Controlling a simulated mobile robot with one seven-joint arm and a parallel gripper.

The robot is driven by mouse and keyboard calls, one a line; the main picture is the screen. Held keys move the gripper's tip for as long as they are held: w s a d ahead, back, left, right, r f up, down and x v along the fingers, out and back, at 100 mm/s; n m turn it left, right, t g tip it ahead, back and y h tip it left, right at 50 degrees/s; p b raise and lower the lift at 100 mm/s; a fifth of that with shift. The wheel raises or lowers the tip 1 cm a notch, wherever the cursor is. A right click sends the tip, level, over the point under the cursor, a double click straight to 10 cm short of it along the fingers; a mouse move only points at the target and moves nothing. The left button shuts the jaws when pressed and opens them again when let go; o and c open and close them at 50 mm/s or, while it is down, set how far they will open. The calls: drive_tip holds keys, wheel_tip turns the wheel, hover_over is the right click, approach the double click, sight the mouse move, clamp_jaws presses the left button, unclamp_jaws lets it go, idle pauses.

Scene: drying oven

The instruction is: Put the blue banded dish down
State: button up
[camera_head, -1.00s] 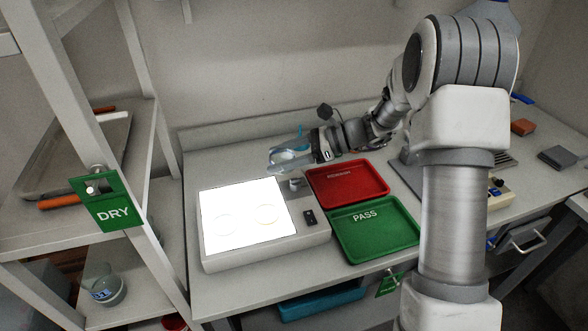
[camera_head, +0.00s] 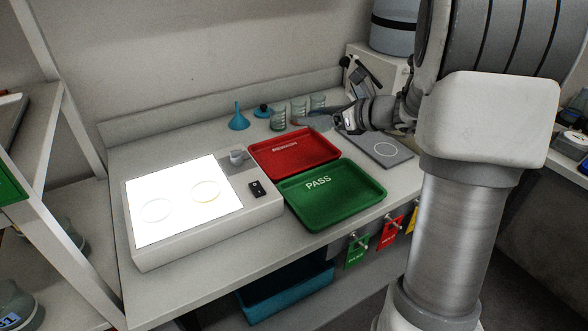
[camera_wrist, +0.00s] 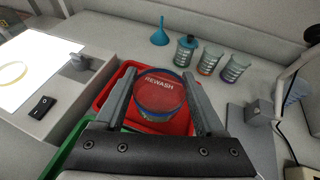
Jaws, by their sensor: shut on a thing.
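The blue banded dish (camera_wrist: 160,106) is clear and round with a blue rim. My gripper (camera_wrist: 158,82) is shut on it, with a finger on each side. In the wrist view the dish overlaps the red REWASH tray (camera_wrist: 101,92), whose lettering shows through it. In the head view my gripper (camera_head: 336,119) is above the bench behind the tray's right end. The dish (camera_head: 314,123) is small and faint there, at the fingertips. Its height above the bench is hard to judge.
The green PASS tray (camera_head: 350,213) lies in front of the red one. A lit panel (camera_head: 180,240) stands left. A blue funnel (camera_head: 238,121) and several banded jars (camera_wrist: 211,58) stand behind.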

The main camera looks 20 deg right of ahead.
drive_tip(key=s+d+m+t+h+b, duration=0.1)
drive_tip(key=d+m+h+b, duration=0.1)
drive_tip(key=d, duration=0.2)
drive_tip(key=b, duration=0.4)
hover_over(293, 156)
wheel_tip(293, 156, down, 8)
drive_tip(key=shift+w+r, duration=0.1)
drive_tip(key=shift+r, duration=0.05)
drive_tip(key=shift+f+b, duration=0.8)
drive_tip(key=shift+f, duration=1.2)
drive_tip(key=shift+f, duration=0.1)
drive_tip(key=shift+f, duration=0.15)
drive_tip(key=o, duration=1.3)
